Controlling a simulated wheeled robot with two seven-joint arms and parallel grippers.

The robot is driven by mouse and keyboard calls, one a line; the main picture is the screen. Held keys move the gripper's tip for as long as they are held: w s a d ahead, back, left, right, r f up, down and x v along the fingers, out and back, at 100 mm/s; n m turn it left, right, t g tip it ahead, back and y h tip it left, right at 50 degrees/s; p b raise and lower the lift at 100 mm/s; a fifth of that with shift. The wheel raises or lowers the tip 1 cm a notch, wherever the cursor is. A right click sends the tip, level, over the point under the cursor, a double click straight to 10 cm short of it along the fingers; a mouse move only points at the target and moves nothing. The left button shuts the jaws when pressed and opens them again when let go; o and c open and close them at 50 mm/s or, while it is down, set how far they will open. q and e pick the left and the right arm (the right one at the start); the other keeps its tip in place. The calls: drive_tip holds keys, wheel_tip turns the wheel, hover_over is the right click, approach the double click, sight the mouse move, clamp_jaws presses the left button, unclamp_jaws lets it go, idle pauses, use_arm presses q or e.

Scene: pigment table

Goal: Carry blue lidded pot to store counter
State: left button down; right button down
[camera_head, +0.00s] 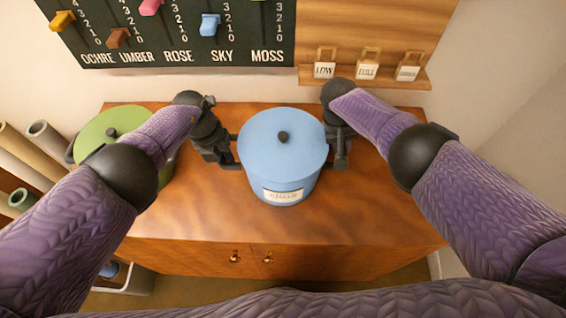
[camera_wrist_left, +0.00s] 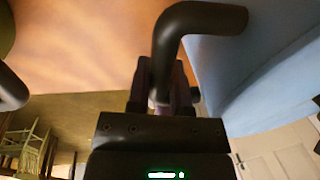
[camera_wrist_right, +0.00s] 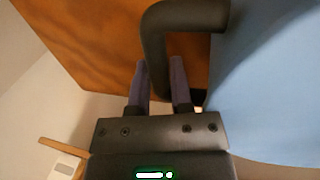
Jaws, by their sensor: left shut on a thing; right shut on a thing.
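The blue lidded pot (camera_head: 282,155) has a dark knob on its lid and a white label on its front. It is upright at the middle of the wooden counter (camera_head: 330,222); I cannot tell whether it touches the top. My left gripper (camera_head: 230,160) is shut on the pot's left dark handle, which also shows in the left wrist view (camera_wrist_left: 172,35). My right gripper (camera_head: 340,155) is shut on the right handle, which shows in the right wrist view (camera_wrist_right: 155,35). The blue pot wall fills the right side of both wrist views.
A green lidded pot (camera_head: 105,125) stands at the counter's left end, partly behind my left arm. A wall board (camera_head: 180,55) with coloured sliders and a small shelf (camera_head: 390,80) with tagged items are behind. Rolled tubes (camera_head: 25,155) stand at far left.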

use_arm(q)
drive_tip(key=shift+w, duration=0.1)
use_arm(e)
drive_tip(key=shift+w+r, duration=0.1)
